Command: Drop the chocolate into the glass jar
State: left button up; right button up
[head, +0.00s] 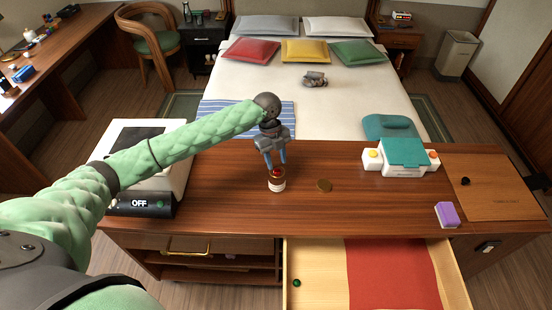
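A small glass jar (277,185) with a pale label stands upright on the wooden counter, near its middle. A small red piece (276,172), perhaps the chocolate, shows at the jar's mouth; I cannot tell how deep it sits. My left gripper (275,161) points down just above the jar. Its two blue-tipped fingers are apart, with nothing clearly held between them. A round brown lid (323,186) lies flat on the counter to the right of the jar. My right gripper is out of view.
A teal-topped white box (404,155), a purple sponge-like block (447,214) and a wooden board (500,190) are at the right. An open drawer (320,275) juts out in front, holding a small green ball (297,282).

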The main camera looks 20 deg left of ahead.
pick_arm(q)
jog(key=shift+o, duration=0.7)
jog(key=b+v, duration=0.3)
jog(key=v, duration=0.3)
jog(key=shift+b+v, duration=0.3)
jog(key=shift+v, duration=0.65)
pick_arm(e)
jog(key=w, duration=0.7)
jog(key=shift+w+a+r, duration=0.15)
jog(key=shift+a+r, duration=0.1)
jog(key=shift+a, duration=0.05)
